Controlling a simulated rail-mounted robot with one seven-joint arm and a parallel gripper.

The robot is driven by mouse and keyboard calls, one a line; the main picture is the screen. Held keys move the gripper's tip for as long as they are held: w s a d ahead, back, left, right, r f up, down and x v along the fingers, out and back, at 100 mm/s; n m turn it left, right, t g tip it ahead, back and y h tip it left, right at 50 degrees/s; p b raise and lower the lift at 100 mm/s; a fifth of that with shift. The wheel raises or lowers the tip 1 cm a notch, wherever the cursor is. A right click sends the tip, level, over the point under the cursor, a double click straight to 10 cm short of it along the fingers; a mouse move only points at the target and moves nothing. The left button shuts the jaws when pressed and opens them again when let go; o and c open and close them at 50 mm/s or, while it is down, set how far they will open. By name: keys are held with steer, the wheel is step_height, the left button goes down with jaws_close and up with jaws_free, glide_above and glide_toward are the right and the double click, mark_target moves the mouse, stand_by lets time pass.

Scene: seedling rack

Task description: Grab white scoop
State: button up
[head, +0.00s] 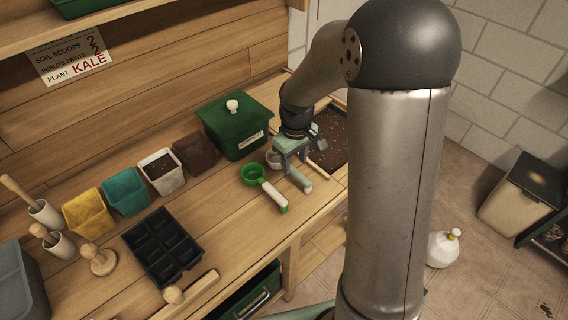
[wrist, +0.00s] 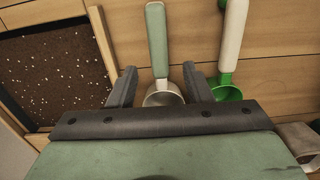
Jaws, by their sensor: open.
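The white scoop, with a pale off-white bowl (head: 273,159) and a pale green handle (head: 300,182), lies on the wooden bench. In the wrist view its handle (wrist: 157,42) points up the picture and its bowl (wrist: 164,97) is partly hidden by my gripper's body. My gripper (wrist: 159,74) is open, with one finger on each side of the scoop near where handle and bowl meet. In the head view my gripper (head: 292,152) is just over the scoop, covering part of it. I cannot tell whether the fingers touch it.
A green scoop (head: 254,174) with a white handle lies close to the left, and right of my gripper in the wrist view (wrist: 228,91). A soil tray (head: 346,166) is on the other side. A lidded green bin (head: 238,135) stands behind. Pots and a black cell tray (head: 163,247) fill the left.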

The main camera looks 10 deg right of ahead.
mark_target(294, 169)
steer(key=shift+w+f+p, duration=0.15)
steer(key=shift+f+p, duration=0.45)
steer(key=shift+f, duration=2.05)
jaws_close()
